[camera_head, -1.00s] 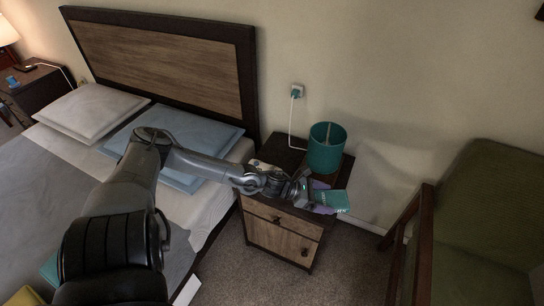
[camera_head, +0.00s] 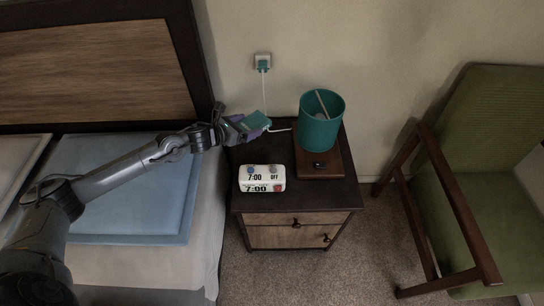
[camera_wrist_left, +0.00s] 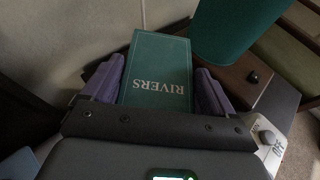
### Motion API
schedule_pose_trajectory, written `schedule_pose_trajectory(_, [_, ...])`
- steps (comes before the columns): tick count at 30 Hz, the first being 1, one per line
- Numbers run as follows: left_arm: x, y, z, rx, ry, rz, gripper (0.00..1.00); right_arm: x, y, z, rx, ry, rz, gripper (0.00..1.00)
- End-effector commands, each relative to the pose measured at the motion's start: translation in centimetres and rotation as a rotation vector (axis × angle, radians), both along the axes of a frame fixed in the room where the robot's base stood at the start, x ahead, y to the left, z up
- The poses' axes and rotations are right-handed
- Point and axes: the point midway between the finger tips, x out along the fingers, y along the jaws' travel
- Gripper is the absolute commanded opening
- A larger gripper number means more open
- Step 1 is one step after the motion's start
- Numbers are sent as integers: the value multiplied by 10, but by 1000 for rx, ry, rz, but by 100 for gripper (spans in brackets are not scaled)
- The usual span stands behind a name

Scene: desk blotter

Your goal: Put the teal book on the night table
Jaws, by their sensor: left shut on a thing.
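The teal book (camera_head: 257,120) is held in my left gripper (camera_head: 240,125) near the back left corner of the night table (camera_head: 315,195). In the left wrist view, the book (camera_wrist_left: 160,70) has "RIVERS" on its cover and sits between the purple fingers of my left gripper (camera_wrist_left: 158,82), which are shut on it. In the head view the book is tilted and appears above the tabletop, close to the wall. I cannot tell whether it touches the table. My right gripper is not in view.
A teal lamp (camera_head: 321,125) stands on a brown base at the table's back right. A white alarm clock (camera_head: 262,179) is at the front left. The bed (camera_head: 130,190) is to the left, a green chair (camera_head: 480,215) to the right. The tabletop's front right is clear.

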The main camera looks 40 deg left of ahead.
Motion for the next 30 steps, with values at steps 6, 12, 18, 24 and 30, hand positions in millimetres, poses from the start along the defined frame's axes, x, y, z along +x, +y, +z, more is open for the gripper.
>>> schedule_pose_trajectory(6, [36,-14,0,-4,-2,24,52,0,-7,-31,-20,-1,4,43])
schedule_pose_trajectory(12, [48,-21,-1,-1,2,31,52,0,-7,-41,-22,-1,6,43])
schedule_pose_trajectory(18, [50,-22,-27,-1,5,32,52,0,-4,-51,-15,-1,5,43])
schedule_pose_trajectory(24, [50,-21,-45,0,3,33,52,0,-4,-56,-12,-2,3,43])
schedule_pose_trajectory(30, [50,-21,-64,-1,5,32,52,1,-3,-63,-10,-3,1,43])
